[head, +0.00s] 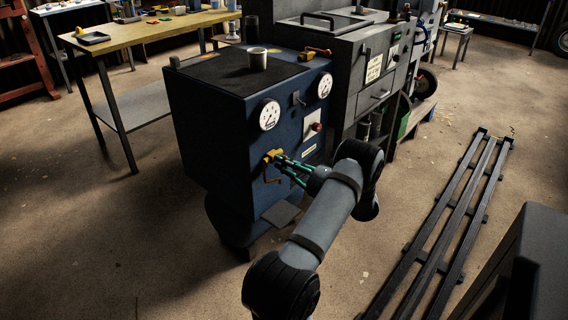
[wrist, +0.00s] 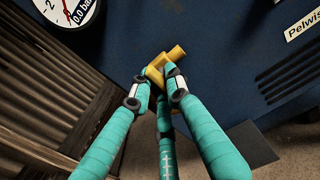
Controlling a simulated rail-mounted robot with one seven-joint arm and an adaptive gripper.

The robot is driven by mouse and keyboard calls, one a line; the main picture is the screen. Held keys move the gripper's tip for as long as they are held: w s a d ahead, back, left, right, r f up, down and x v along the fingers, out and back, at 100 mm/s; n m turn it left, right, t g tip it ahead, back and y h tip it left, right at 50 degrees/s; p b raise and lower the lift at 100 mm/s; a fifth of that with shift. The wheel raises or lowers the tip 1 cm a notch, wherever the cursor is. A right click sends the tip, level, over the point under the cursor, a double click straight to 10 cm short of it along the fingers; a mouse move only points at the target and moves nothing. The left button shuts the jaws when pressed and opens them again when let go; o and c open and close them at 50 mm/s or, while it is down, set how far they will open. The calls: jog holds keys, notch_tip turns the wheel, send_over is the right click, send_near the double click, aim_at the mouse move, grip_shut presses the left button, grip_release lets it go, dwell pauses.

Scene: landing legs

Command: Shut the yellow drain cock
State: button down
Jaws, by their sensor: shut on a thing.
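The yellow drain cock (head: 271,157) sticks out of the front of a blue cabinet (head: 240,120), below a round white gauge (head: 269,115). In the wrist view the yellow drain cock (wrist: 157,73) is at the middle, with a short bar pointing up and to the right. My gripper (head: 283,160) has teal fingers and is at the cock. In the wrist view my gripper (wrist: 160,85) has its fingertips closed on the cock, one on each side and a third below. The fingertips hide part of the cock.
A white mug (head: 257,59) and a small orange-yellow object (head: 318,53) stand on the cabinet's top. A red knob (head: 317,127) is to the right of the cock. Dark rails (head: 440,230) lie on the floor at right. The floor in front is mostly clear.

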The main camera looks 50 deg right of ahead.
jog(key=c, duration=1.7)
grip_release()
jog(key=s, duration=1.2)
jog(key=shift+a, duration=0.35)
jog(key=w, duration=1.2)
jog(key=shift+d, duration=0.3)
jog(key=shift+n, duration=0.3)
